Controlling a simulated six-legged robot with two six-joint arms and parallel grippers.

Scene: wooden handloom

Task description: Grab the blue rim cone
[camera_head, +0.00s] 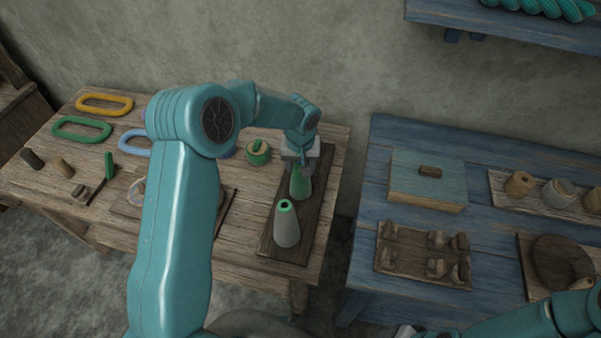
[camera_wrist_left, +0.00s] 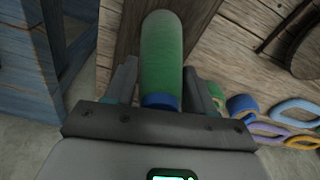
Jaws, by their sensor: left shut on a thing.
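The blue rim cone shows in the head view as a green cone (camera_head: 300,186) at the back of a dark wooden board. In the left wrist view its green body (camera_wrist_left: 161,55) points away from me, and its blue rim (camera_wrist_left: 160,101) is between my fingers. My left gripper (camera_head: 300,160) is above it and shut on its rim end; it also shows in the left wrist view (camera_wrist_left: 161,92). I cannot tell whether its base touches the board. A grey cone with a green rim (camera_head: 287,228) stands in front. My right arm enters at the lower right; its fingers are not clear.
The dark board (camera_head: 268,240) lies on the brown table (camera_head: 255,190). A green round item (camera_head: 258,152) is left of the gripper. Yellow (camera_head: 104,104) and green (camera_head: 82,130) rings lie farther left. A blue table (camera_head: 365,240) stands right across a gap.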

